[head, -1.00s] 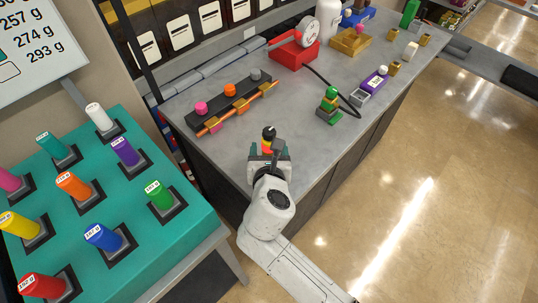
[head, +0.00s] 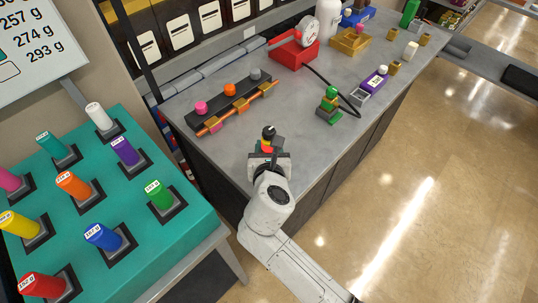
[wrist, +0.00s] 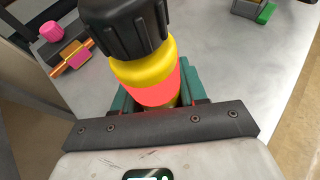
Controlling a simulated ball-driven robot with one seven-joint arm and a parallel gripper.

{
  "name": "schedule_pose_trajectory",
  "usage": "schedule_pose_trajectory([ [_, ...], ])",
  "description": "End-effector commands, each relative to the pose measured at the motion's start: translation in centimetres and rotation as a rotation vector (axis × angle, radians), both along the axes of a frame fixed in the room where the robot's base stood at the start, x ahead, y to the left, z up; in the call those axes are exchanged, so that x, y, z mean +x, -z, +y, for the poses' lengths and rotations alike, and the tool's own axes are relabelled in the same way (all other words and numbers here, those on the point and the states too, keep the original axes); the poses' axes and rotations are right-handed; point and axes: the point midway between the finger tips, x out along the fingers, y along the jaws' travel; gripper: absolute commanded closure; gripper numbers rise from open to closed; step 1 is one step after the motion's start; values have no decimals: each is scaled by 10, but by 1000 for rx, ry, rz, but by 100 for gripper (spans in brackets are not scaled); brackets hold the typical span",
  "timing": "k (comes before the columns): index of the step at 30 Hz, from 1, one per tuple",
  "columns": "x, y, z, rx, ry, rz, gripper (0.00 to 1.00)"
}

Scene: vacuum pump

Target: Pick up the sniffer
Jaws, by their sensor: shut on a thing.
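My gripper (head: 269,156) is at the near end of the grey bench. It is shut on an upright piece with a black ribbed cap (wrist: 125,25), a yellow collar and a red band, which I take to be the sniffer. In the head view the sniffer (head: 268,133) shows just beyond my gripper. In the wrist view the teal fingers (wrist: 158,100) sit around its lower part, which is mostly hidden. I cannot tell whether it touches the bench.
A dark valve rack (head: 230,102) with pink, orange and grey knobs lies beyond to the left. A green-knobbed piece (head: 329,108) with a black hose stands to the right. A teal block (head: 150,235) with coloured cylinders is at the left. Bare bench lies between.

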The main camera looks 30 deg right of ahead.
Motion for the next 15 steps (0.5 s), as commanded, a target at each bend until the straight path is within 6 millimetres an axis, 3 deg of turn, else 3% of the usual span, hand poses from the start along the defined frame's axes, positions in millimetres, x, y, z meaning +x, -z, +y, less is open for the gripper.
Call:
schedule_pose_trajectory([
  [15, 1, -11, 0, 1, 0, -4, 100],
])
